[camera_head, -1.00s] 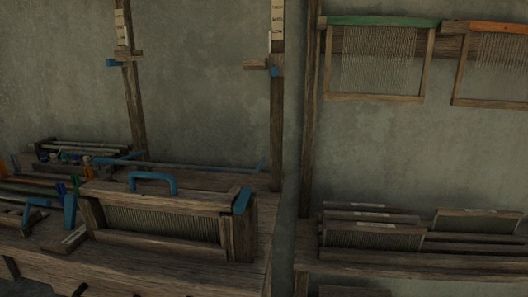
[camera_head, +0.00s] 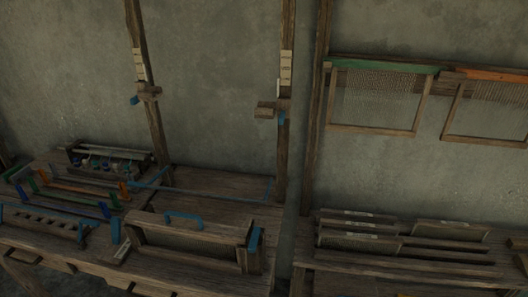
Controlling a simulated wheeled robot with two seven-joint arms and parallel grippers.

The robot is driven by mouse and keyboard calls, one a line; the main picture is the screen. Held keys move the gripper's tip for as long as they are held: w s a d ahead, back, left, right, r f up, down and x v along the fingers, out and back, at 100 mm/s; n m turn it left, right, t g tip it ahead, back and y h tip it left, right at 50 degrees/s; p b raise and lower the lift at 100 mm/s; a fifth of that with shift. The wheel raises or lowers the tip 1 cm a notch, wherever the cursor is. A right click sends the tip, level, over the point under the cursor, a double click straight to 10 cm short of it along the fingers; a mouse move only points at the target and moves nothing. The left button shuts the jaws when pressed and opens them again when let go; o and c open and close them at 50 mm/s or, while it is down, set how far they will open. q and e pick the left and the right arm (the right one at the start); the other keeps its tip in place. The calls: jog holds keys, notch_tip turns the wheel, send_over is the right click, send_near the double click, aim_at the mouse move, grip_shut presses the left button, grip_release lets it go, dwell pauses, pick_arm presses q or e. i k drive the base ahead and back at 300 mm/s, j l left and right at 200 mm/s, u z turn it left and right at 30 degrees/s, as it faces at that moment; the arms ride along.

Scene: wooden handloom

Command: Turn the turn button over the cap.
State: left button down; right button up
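A wooden frame with a reed inside stands on the left bench. Its top rail (camera_head: 190,233), which looks like the cap, carries a blue handle (camera_head: 183,216). A blue piece (camera_head: 255,240), likely the turn button, sits at the right end of the frame by the right post. It looks upright and to the side of the rail's end; whether any of it lies over the cap is too small to tell. Neither of my grippers is in view.
The bench (camera_head: 220,186) has a blue rod (camera_head: 215,191) behind the frame and racks of coloured parts (camera_head: 70,190) at left. Two posts with blue-tipped brackets (camera_head: 268,109) rise behind. Reeds lie on the right shelf (camera_head: 400,270); framed ones hang above (camera_head: 380,95).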

aim_at(253, 243)
jog(key=i+l+u, duration=0.15)
jog(key=u, duration=0.35)
jog(key=l+u, duration=0.45)
jog(key=i+l+u, duration=0.1)
jog(key=l+u, duration=0.2)
jog(key=u, duration=0.2)
